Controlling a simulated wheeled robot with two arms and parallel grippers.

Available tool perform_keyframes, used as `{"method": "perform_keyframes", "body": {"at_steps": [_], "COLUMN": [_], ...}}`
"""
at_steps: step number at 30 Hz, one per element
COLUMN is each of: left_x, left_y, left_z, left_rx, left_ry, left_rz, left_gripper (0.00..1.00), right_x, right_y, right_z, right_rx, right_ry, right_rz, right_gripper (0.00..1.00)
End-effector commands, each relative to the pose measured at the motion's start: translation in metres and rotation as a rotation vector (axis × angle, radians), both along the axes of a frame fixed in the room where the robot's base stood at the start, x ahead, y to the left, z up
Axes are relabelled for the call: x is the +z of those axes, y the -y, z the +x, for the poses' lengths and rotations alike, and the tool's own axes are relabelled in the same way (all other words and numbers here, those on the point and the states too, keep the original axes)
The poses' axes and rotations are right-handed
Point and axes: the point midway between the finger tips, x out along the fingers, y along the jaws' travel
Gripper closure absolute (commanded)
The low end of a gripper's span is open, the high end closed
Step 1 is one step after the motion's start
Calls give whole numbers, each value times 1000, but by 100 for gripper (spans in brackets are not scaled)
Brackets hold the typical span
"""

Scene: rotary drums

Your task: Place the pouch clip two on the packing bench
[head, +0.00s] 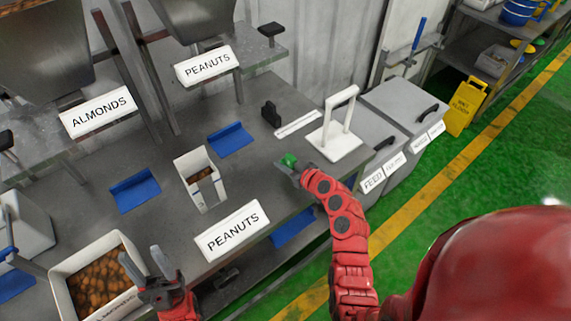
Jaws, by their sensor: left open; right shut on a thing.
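My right gripper (286,166) is shut on a small green thing (290,159), which I take to be the pouch clip. It is held over the right part of the grey metal bench (258,176), and I cannot tell whether it touches the surface. The jaws partly hide it. My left gripper (143,262) is open and empty at the lower left, by the right side of a white bin of brown nuts (63,291).
A white open pouch box (206,197) with nuts stands mid-bench behind a PEANUTS sign (232,230). Blue pads (230,139) lie around it. A white stand (334,142) and a black upright piece (271,114) are at the back right. Grey lidded bins (400,104) stand beyond the right end.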

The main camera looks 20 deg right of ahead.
Motion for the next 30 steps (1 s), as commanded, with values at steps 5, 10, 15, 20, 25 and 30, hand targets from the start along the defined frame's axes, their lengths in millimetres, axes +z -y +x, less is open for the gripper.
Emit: {"method": "perform_keyframes", "body": {"at_steps": [5,10,15,20,25,30], "left_x": [8,8,6,3,3,3], "left_y": [0,0,0,0,0,0], "left_z": [0,0,0,0,0,0], "left_rx": [0,0,0,0,0,0], "left_ry": [0,0,0,0,0,0], "left_rz": [0,0,0,0,0,0], "left_gripper": [50,50,50,50,50,50], "right_x": [-17,-21,-22,-23,-23,-23], "right_y": [1,1,1,1,1,1], "right_z": [0,0,0,0,0,0], "right_rx": [-2,-1,-1,-1,-1,-1], "right_ry": [-2,0,1,1,1,1], "right_rz": [2,1,0,1,1,1], "right_gripper": [100,100,100,65,41,41]}}
